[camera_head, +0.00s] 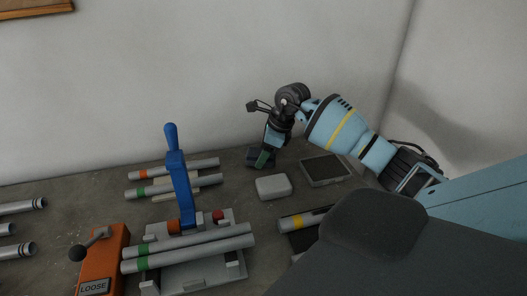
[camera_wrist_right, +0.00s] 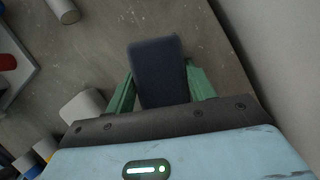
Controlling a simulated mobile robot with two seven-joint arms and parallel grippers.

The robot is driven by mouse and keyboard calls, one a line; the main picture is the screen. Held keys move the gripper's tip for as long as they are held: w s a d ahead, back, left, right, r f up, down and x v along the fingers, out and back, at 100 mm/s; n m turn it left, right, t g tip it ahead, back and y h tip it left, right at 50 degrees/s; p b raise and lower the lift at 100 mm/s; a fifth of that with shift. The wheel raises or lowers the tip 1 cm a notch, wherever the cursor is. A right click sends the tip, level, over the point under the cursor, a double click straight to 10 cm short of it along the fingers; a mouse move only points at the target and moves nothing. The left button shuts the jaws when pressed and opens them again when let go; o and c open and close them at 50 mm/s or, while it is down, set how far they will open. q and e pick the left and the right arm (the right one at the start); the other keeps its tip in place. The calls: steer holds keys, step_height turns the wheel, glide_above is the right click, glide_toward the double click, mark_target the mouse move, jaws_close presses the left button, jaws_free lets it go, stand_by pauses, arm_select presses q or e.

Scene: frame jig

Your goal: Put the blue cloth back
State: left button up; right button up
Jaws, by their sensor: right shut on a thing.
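The blue cloth (camera_wrist_right: 158,70) is a dark blue folded piece. In the right wrist view it lies between the two green fingers of my right gripper (camera_wrist_right: 160,88), which is shut on it. In the head view my right gripper (camera_head: 266,157) points down at the back of the table, and the dark cloth (camera_head: 256,154) shows at its fingertips. I cannot tell whether the cloth touches the table. My left gripper is not in either view.
A light grey block (camera_head: 273,187) and a dark flat tray (camera_head: 325,169) lie close to the right gripper. A jig with a blue lever (camera_head: 181,185) holds tubes at the middle. An orange box (camera_head: 103,262) marked LOOSE stands at front left. The wall is close behind.

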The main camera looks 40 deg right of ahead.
steer(key=shift+f, duration=0.15)
steer(key=o, duration=0.5)
steer(key=shift+f, duration=0.1)
steer(key=o, duration=0.5)
steer(key=shift+c, duration=0.2)
steer(key=shift+r, duration=0.3)
steer(key=v, duration=1.2)
steer(key=shift+a+f, duration=0.1)
steer(key=shift+f, duration=0.05)
